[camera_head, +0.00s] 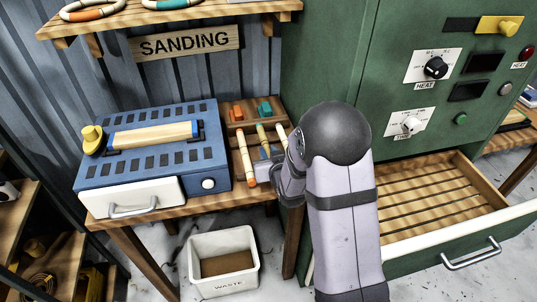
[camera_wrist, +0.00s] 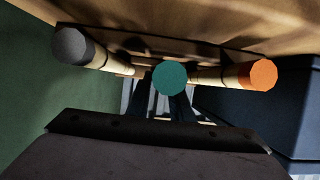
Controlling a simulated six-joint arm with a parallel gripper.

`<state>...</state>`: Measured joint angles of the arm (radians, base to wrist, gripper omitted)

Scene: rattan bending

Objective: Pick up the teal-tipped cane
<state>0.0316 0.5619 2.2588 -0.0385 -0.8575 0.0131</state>
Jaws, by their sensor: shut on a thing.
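The teal-tipped cane (camera_wrist: 170,78) points its round teal end at the camera in the wrist view. My gripper (camera_wrist: 169,105) is shut on it, with one dark finger on each side just below the tip. In the head view the middle cane (camera_head: 262,134) lies on the wooden rack between two others, and my gripper (camera_head: 265,157) is at its near end, partly hidden by my wrist. An orange-tipped cane (camera_wrist: 258,74) is to the right and a dark grey-tipped cane (camera_wrist: 72,45) to the left in the wrist view. I cannot tell whether the held cane touches the rack.
A blue sanding machine (camera_head: 150,144) stands left of the wooden rack (camera_head: 241,126). The green heating cabinet (camera_head: 320,60) is close on the right, with its slatted drawer (camera_head: 440,205) open. A white waste bin (camera_head: 222,262) stands below the table.

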